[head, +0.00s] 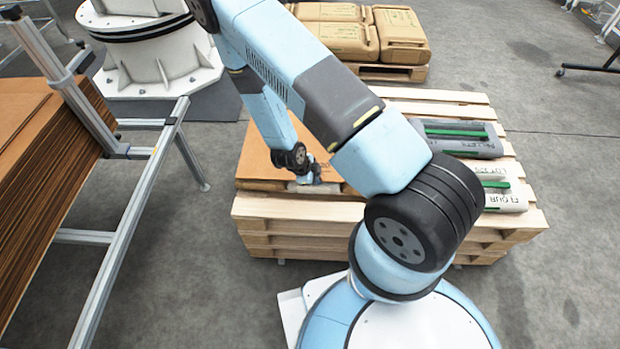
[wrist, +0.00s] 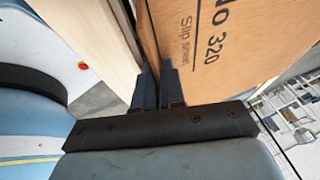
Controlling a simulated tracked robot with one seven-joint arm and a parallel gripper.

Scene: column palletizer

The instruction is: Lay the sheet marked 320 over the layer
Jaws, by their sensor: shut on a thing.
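The brown sheet (wrist: 215,45) carries the printing "320" and "Slip sheet" in the wrist view. My gripper (wrist: 157,75) is shut on its edge. In the head view the brown sheet (head: 258,160) shows over the left part of the near pallet, and my gripper (head: 312,176) is at its front edge. My arm hides much of it and the middle of the layer. On the right, the layer shows a grey bag (head: 470,149) and pale bags, one lettered "FLOUR" (head: 505,201), with green strips on them. I cannot tell how closely the sheet rests on the layer.
The near wooden pallet stack (head: 290,240) stands in front of my base. A tall stack of brown sheets (head: 40,170) sits on a metal frame (head: 130,235) at left. Behind are a pallet of brown sacks (head: 400,35) and a white round pedestal (head: 150,50).

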